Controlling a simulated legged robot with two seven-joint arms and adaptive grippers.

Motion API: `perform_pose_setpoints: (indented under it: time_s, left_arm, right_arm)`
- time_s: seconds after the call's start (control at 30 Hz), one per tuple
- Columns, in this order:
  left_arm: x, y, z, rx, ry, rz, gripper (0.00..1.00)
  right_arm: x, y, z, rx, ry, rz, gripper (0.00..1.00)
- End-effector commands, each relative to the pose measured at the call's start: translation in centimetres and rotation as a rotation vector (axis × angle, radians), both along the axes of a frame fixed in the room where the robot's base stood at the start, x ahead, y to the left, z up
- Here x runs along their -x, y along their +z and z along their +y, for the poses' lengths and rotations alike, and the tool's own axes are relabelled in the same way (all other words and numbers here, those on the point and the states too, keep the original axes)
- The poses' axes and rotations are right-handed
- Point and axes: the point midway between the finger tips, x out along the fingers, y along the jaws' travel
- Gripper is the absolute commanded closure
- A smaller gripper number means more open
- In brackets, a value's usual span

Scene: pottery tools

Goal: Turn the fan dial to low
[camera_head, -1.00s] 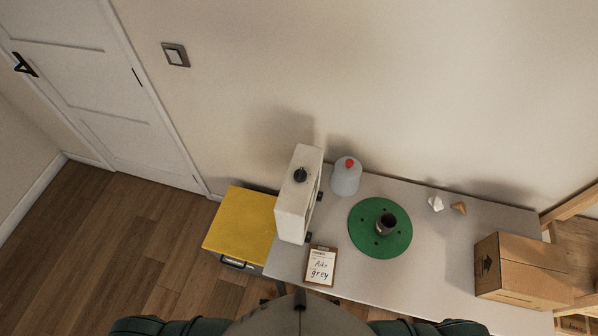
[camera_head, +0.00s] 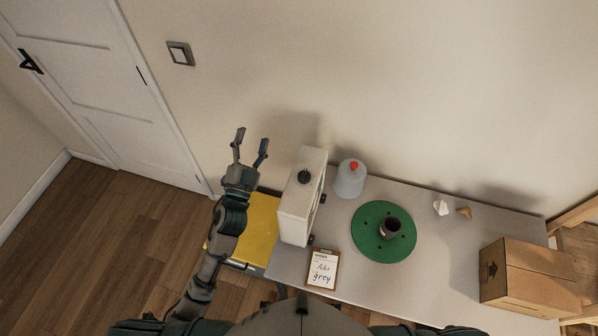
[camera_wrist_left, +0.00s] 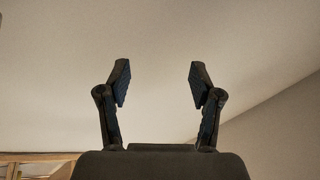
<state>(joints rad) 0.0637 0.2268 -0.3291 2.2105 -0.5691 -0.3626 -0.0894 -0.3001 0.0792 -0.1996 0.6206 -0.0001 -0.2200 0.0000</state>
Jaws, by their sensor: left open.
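The fan is a white box-shaped unit (camera_head: 297,212) standing upright at the left end of the grey table. Its dark round dial (camera_head: 304,177) is on the top face; its setting is too small to read. My left gripper (camera_head: 251,146) is open and empty, to the left of the fan and apart from it, with its fingers pointing toward the wall. My right gripper is not in view.
A yellow cabinet (camera_head: 262,228) stands left of the table, partly behind my left arm. On the table (camera_head: 345,272) are a clipboard (camera_head: 322,269), a jug with a red cap (camera_head: 350,180), a green disc (camera_head: 369,241) with a dark cup (camera_head: 390,228), and a cardboard box (camera_head: 525,277).

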Motion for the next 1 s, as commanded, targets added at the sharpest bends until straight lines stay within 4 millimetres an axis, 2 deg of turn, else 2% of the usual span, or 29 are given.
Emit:
perform_pose_setpoints:
  time_s: [0.03,0.1,0.2,0.27,0.3,0.4,0.47,0.53,0.6,0.7,0.83,0.9,1.0]
  left_arm:
    - [0.2,4.9,-2.4,-0.100,-0.064,-0.196,0.35]
    - [1.8,10.0,-6.4,-0.263,-0.164,-0.467,0.35]
    - [5.4,14.0,-12.1,-0.525,-0.318,-0.819,0.35]
    - [7.4,14.5,-15.0,-0.700,-0.418,-1.008,0.35]
    - [8.6,14.1,-16.6,-0.825,-0.487,-1.124,0.35]
    - [10.2,11.4,-19.0,-1.165,-0.674,-1.363,0.35]
    - [10.0,9.3,-19.0,-1.385,-0.796,-1.466,0.35]
    - [8.9,7.0,-17.6,-1.641,-0.944,-1.532,0.35]
    - [7.3,5.5,-15.2,-1.878,-1.087,-1.541,0.35]
    - [5.1,4.8,-11.2,-2.147,-1.262,-1.480,0.35]
    - [3.6,5.2,-7.4,-2.343,-1.408,-1.378,0.35]
    - [3.3,5.3,-6.5,-2.388,-1.446,-1.347,0.35]
    - [3.2,4.8,-6.2,-2.404,-1.466,-1.331,0.35]
  right_arm:
    - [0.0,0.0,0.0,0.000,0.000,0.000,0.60]
    - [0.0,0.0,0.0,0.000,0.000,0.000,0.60]
    - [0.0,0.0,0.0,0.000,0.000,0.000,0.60]
    - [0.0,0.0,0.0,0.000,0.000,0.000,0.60]
    - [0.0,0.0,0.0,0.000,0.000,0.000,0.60]
    - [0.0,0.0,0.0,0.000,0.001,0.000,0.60]
    - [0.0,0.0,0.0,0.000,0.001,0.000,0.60]
    - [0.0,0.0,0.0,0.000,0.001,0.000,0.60]
    - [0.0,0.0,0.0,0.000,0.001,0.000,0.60]
    - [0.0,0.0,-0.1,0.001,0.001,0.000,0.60]
    - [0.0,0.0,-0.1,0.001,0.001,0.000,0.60]
    - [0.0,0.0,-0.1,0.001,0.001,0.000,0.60]
    - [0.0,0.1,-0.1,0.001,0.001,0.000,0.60]
